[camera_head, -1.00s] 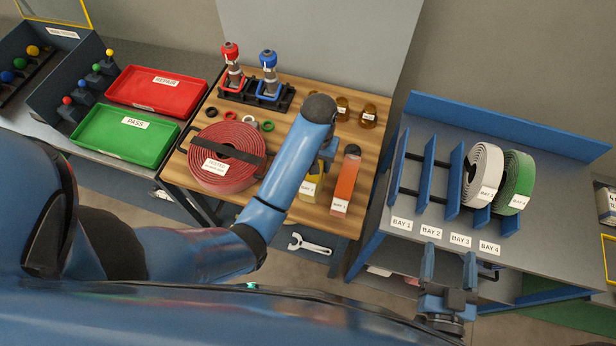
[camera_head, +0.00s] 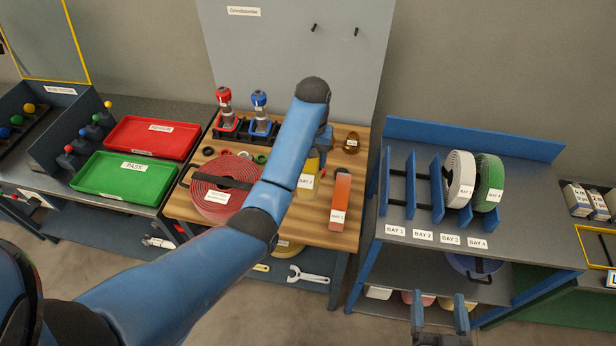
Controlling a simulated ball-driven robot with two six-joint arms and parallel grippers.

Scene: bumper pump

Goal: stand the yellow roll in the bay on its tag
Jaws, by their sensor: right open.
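The yellow roll (camera_head: 308,186) stands on the wooden table, partly covered by my left arm; its tag seems to read BAY 2. The blue rack (camera_head: 383,182) stands on the right bench, with BAY 1 to BAY 4 labels in front. The BAY 2 tag (camera_head: 422,236) lies before an empty slot. My right gripper (camera_head: 440,312) is open and empty, low in front of the rack.
A white roll (camera_head: 461,180) and a green roll (camera_head: 489,182) fill the rack's right slots; its left slots are empty. An orange roll (camera_head: 341,195) stands right of the yellow one. A large red hose coil (camera_head: 212,200) lies left. A blue backboard (camera_head: 475,138) closes the bench's rear.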

